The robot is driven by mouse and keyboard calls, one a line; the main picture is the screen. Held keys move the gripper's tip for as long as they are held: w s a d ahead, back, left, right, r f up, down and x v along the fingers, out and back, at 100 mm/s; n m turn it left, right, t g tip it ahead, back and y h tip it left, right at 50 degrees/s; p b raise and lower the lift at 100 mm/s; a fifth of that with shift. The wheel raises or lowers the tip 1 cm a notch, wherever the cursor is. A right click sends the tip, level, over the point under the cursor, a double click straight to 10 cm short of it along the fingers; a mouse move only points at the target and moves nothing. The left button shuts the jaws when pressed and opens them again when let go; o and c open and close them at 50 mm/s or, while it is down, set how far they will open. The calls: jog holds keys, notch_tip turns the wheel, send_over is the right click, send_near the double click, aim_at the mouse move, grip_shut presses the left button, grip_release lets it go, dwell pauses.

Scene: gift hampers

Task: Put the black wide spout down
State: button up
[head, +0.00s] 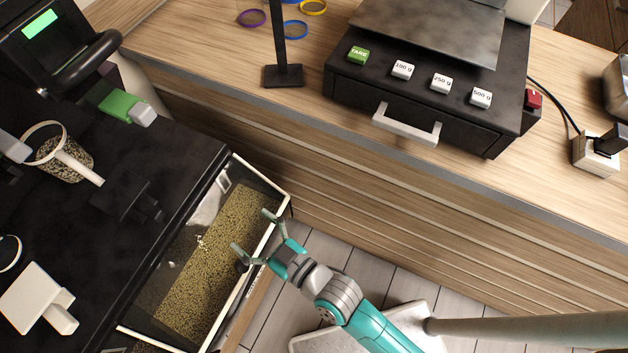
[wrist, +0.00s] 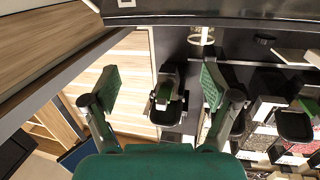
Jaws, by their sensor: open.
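My gripper (head: 252,237) is open, with its two fingers spread in front of the clear grain bin's upper edge. Nothing shows held between the fingers in the wrist view (wrist: 160,88). A black, wide, flat piece with a short stem (head: 122,194) lies on the dark counter top, left of my gripper and apart from it. It may be the black wide spout; dark on dark, its outline is hard to read. In the wrist view a black spout-like part with a green piece (wrist: 166,112) shows beyond the fingers; I cannot tell whether it is the same thing.
The grain bin (head: 281,194) has a pale frame. A white piece (head: 36,298) and a green piece (head: 118,104) lie on the dark counter (head: 190,140). A black scale (head: 430,85) with a drawer handle stands on the wooden counter (head: 215,55). Tiled floor is at the lower middle.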

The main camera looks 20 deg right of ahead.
jog(key=s+d+f+m+t+h, duration=0.1)
jog(key=s+d+m+h, duration=0.15)
jog(key=s+d, duration=0.45)
jog(key=s+d+m+t+h, duration=0.1)
jog(key=s+d+m+h, duration=0.15)
jog(key=d, duration=0.75)
jog(key=s+d+r+m+h, duration=0.1)
jog(key=s+d+r+h, duration=0.1)
jog(key=s+d, duration=0.2)
jog(key=s+d+r+m+g+h, duration=0.1)
jog(key=s+d+r+h, duration=0.2)
jog(key=s, duration=0.6)
jog(key=shift+d, duration=0.5)
